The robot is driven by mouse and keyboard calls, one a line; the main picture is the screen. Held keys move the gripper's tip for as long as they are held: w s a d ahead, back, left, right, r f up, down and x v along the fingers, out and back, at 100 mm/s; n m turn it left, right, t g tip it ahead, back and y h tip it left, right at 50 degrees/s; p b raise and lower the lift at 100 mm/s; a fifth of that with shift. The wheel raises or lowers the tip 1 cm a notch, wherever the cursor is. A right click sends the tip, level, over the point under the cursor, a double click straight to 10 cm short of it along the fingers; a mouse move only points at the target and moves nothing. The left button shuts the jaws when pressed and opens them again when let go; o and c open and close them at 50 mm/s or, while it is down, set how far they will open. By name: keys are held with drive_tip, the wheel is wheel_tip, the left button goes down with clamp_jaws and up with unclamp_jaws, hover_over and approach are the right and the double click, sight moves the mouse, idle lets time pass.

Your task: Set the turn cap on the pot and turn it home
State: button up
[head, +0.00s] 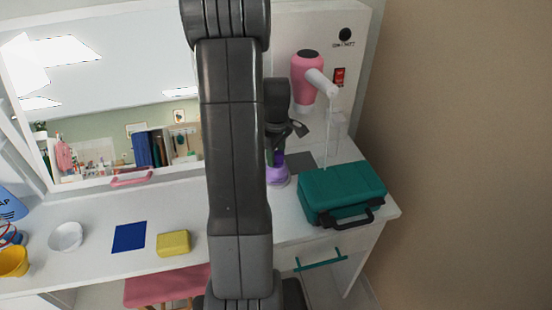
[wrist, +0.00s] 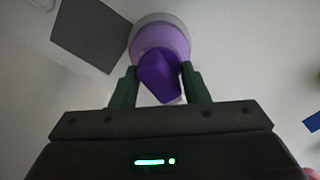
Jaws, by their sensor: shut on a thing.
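The purple turn cap (wrist: 160,80) is between the two green fingers of my gripper (wrist: 159,72) in the wrist view, and the fingers are shut on its grip. A lighter purple round part with a pale rim, which looks like the pot (wrist: 158,22), is right behind the cap. In the head view my gripper (head: 277,143) points down over the purple cap (head: 277,160), with the lilac pot (head: 279,179) directly under it on the white top. I cannot tell whether the cap is seated or just above the pot.
A grey mat (head: 299,160) and a teal case (head: 342,192) lie right of the pot. A pink hair dryer (head: 307,67) hangs behind. A yellow block (head: 173,243), blue square (head: 130,237) and white bowl (head: 66,237) are at the left. My arm hides the middle.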

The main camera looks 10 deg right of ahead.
drive_tip(key=m, duration=0.3)
drive_tip(key=shift+m, duration=0.3)
drive_tip(key=m, duration=1.1)
drive_tip(key=shift+m+p, duration=0.3)
drive_tip(key=shift+m, duration=0.3)
drive_tip(key=shift+c, duration=1)
drive_tip(key=o, duration=1.3)
drive_tip(key=shift+c, duration=0.5)
